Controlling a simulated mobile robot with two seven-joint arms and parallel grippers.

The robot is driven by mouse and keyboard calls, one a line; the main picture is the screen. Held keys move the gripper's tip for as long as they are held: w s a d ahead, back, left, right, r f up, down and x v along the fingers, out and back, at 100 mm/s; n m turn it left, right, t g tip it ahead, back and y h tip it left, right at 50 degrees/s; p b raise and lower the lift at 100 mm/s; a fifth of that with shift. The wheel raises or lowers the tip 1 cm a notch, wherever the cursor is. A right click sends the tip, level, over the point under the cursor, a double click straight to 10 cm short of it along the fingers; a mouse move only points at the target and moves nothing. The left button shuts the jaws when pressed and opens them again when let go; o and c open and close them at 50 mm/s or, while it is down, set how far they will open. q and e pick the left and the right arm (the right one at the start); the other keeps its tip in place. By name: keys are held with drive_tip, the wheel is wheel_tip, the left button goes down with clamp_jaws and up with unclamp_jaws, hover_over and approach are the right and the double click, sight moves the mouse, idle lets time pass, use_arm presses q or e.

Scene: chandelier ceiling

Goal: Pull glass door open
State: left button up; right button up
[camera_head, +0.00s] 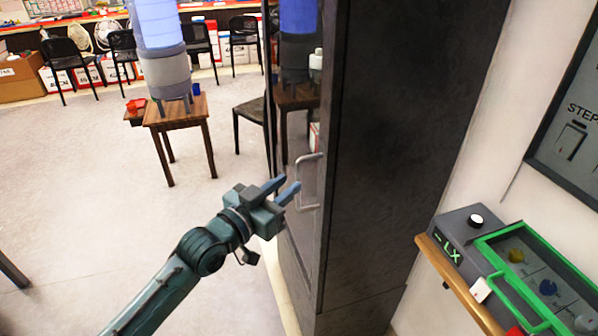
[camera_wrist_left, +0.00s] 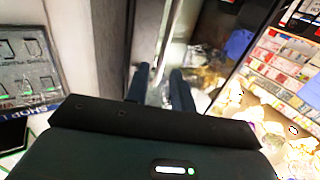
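The glass door (camera_head: 305,135) is the narrow, see-through or reflecting face on the left side of a tall dark cabinet (camera_head: 395,130). It looks closed, though its edges are hard to make out. A pale, C-shaped handle (camera_head: 300,182) is on the door. My left gripper (camera_head: 289,184) is just left of the handle, fingers apart and pointing toward it. In the left wrist view the two fingers (camera_wrist_left: 160,80) are spread, with a gap between them. Whether the handle lies between the fingers or touches them cannot be told. My right gripper is out of view.
A water dispenser (camera_head: 163,55) stands on a small wooden table (camera_head: 178,112) at the back left. Several black chairs (camera_head: 68,60) and boxes are farther back. A grey device with a green frame (camera_head: 500,240) is at the right.

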use_arm(q)
drive_tip(key=x, duration=0.5)
clamp_jaws()
idle(0.5)
